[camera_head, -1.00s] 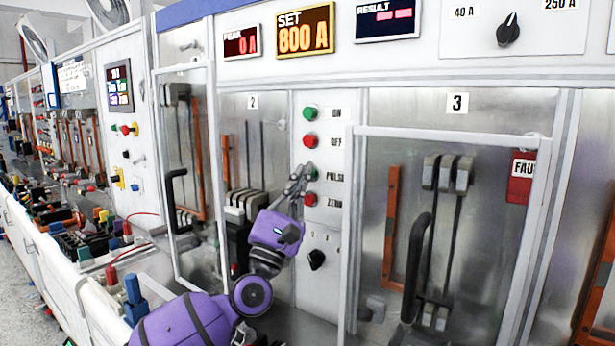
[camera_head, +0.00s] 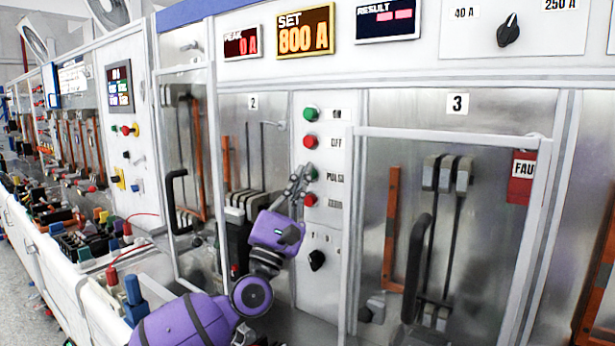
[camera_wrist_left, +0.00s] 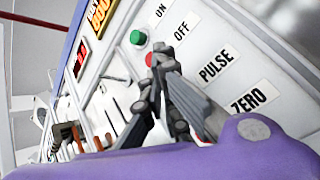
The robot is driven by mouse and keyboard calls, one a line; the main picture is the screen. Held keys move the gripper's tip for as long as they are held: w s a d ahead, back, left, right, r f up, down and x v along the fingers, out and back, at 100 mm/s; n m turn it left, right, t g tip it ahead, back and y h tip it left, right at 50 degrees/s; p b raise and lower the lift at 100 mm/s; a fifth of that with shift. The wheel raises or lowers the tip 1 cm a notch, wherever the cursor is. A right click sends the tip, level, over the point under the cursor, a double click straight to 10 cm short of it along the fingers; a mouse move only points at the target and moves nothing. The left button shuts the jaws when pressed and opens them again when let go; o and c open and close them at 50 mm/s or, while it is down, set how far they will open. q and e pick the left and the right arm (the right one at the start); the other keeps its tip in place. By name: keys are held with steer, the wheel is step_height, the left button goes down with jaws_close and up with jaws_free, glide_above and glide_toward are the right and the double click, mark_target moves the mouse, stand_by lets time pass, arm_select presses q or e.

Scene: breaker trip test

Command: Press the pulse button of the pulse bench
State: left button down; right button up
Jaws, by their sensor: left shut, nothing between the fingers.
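The pulse bench's button column (camera_head: 322,240) carries a green ON button (camera_head: 310,114), a red OFF button (camera_head: 310,142), a green button beside the PULSE label (camera_head: 335,177) and a red ZERO button (camera_head: 310,200). My left gripper (camera_head: 301,172) is shut and empty, its tips at or just beside the pulse button, which they partly cover. Contact cannot be told. In the left wrist view the gripper fingers (camera_wrist_left: 165,85) hide the pulse button; the ON button (camera_wrist_left: 138,37) and the PULSE label (camera_wrist_left: 219,67) show. My right gripper is not in view.
Displays above show PEAK 0 A (camera_head: 242,43), SET 800 A (camera_head: 305,30) and RESULT (camera_head: 388,18), partly unreadable. A black selector knob (camera_head: 317,260) sits below the buttons. Framed bays with breakers (camera_head: 447,173) flank the column. A cluttered bench (camera_head: 85,240) runs along the left.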

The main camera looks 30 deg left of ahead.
arm_select(q)
steer(key=shift+w, duration=0.15)
steer(key=shift+w, duration=0.3)
steer(key=shift+w, duration=0.5)
stand_by(0.8)
steer(key=shift+s, duration=0.95)
